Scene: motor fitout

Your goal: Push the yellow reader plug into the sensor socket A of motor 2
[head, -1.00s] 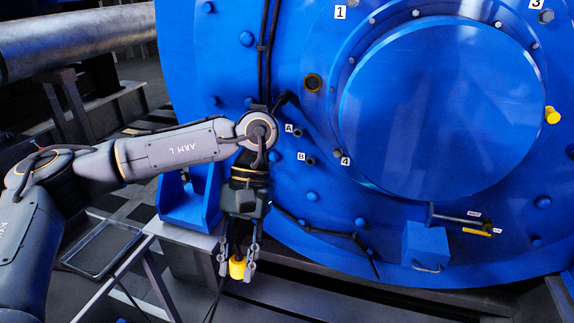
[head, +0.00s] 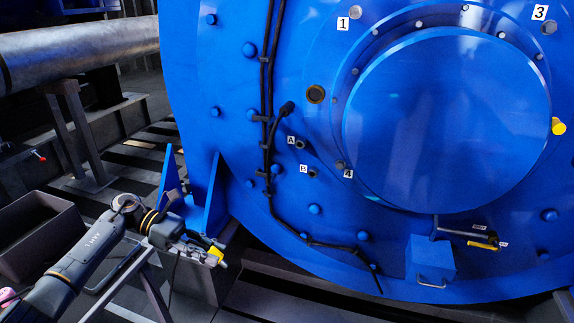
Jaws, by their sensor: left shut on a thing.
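My left gripper (head: 212,255) is low at the left of the motor, shut on the yellow reader plug (head: 215,252). The plug is partly hidden by the fingers, and a dark cable hangs below the gripper. The blue motor (head: 225,120) fills the middle and right. Socket A (head: 300,145), a small dark round port beside the label A, is on the motor face, up and to the right of the gripper and well apart from it. Socket B (head: 313,174) sits just below it. My right gripper is not in view.
A black cable with a connector end (head: 287,108) runs down the motor face close to socket A. A blue bracket (head: 205,205) stands behind my left gripper. A yellow-handled lever (head: 483,245) is at lower right. An open bin (head: 38,235) is at far left.

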